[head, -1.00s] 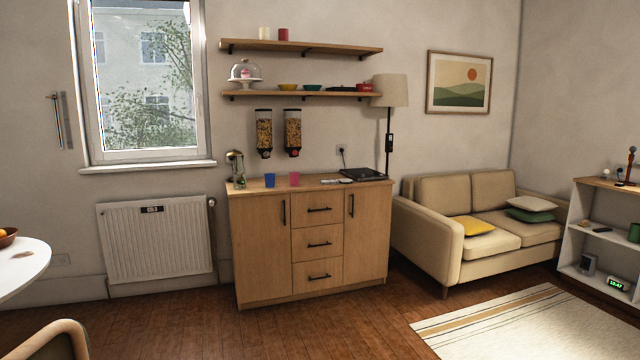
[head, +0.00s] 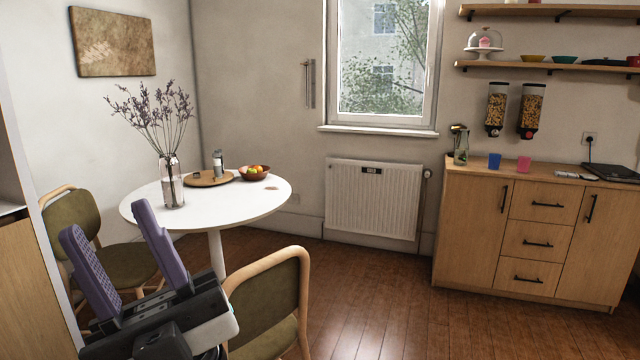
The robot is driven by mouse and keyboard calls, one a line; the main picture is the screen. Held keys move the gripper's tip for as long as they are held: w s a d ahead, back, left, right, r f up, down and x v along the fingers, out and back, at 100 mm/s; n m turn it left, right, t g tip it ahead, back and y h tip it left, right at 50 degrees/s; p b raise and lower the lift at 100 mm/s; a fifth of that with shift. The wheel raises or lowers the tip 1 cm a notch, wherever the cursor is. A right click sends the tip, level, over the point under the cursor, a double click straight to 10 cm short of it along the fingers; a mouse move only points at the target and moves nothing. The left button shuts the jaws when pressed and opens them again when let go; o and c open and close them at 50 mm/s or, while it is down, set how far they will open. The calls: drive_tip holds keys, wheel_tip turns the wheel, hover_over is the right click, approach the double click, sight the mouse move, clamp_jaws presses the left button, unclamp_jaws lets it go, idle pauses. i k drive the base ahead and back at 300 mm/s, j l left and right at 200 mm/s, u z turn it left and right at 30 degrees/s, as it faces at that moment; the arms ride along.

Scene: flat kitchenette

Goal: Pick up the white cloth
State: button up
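My gripper (head: 112,228) is at the lower left of the head view, with its two purple fingers spread apart and nothing between them. I cannot make out a white cloth. Small flat pale items (head: 568,175) lie on the wooden sideboard (head: 470,232), too small to identify.
The round white table (head: 240,205) holds a vase of lavender (head: 172,182), a wooden tray (head: 208,179) and a fruit bowl (head: 254,174). Chairs (head: 268,305) stand around it. A radiator (head: 372,200) is under the window. The wooden floor (head: 375,300) is clear before the sideboard.

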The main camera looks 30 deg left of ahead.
sight(561, 173)
drive_tip(key=i, duration=4.65)
drive_tip(key=i+l+z, duration=0.1)
drive_tip(key=i+z, duration=0.15)
drive_tip(key=i, duration=0.6)
